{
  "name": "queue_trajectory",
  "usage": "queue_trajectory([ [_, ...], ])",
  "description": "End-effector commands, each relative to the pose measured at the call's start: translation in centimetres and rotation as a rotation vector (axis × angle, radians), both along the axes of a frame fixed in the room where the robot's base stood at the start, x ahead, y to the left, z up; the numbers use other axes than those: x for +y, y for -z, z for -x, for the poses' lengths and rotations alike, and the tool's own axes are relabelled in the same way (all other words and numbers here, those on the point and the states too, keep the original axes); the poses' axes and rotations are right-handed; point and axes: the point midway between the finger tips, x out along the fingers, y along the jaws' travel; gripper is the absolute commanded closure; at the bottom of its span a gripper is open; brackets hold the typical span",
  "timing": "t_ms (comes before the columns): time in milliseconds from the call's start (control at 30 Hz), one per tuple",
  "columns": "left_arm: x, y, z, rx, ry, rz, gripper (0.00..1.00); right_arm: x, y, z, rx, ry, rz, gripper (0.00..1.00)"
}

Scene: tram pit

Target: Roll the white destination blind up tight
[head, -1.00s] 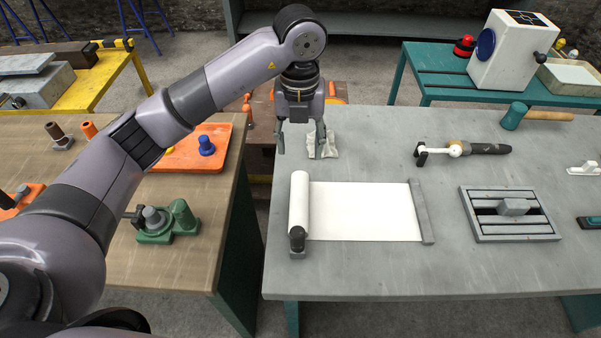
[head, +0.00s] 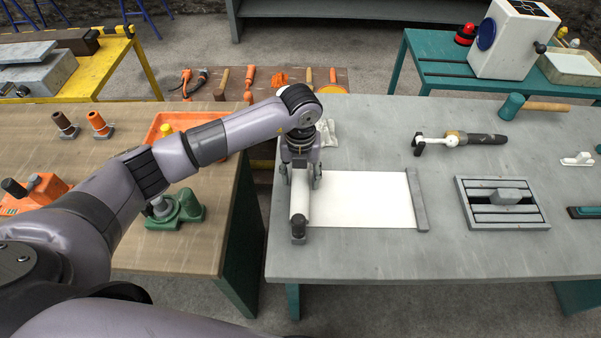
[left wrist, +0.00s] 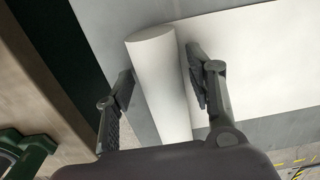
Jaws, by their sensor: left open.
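The white destination blind (head: 360,200) lies flat on the grey table, with a rolled part (head: 300,198) at its left end and a grey bar (head: 417,200) along its right end. My left gripper (head: 301,180) is over the roll, open. In the left wrist view its two fingers (left wrist: 158,85) stand on either side of the roll (left wrist: 160,80), with the flat sheet (left wrist: 260,60) to the right. The gripper hides the far end of the roll in the head view. My right gripper is not in view.
A grey slatted plate (head: 502,203), a black-handled tool (head: 470,139) and a teal mallet (head: 511,106) lie to the right on the table. A crumpled whitish piece (head: 328,133) lies behind the blind. A wooden bench (head: 205,245) stands left across a gap.

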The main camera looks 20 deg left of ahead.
Motion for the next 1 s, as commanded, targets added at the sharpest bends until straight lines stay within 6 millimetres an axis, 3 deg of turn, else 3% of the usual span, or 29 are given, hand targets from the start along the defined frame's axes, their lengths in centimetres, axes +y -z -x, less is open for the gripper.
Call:
queue_trajectory([
  [200, -0.02, 0.01, -0.01, 0.0, 0.0, 0.0, 0.51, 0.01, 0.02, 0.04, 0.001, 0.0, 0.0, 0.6],
  [900, -0.01, -0.05, -0.02, 0.0, -0.001, 0.001, 0.98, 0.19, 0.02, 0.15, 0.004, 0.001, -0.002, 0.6],
  [1000, -0.01, -0.06, -0.02, 0.0, -0.001, 0.001, 1.0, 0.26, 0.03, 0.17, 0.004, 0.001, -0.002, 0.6],
])
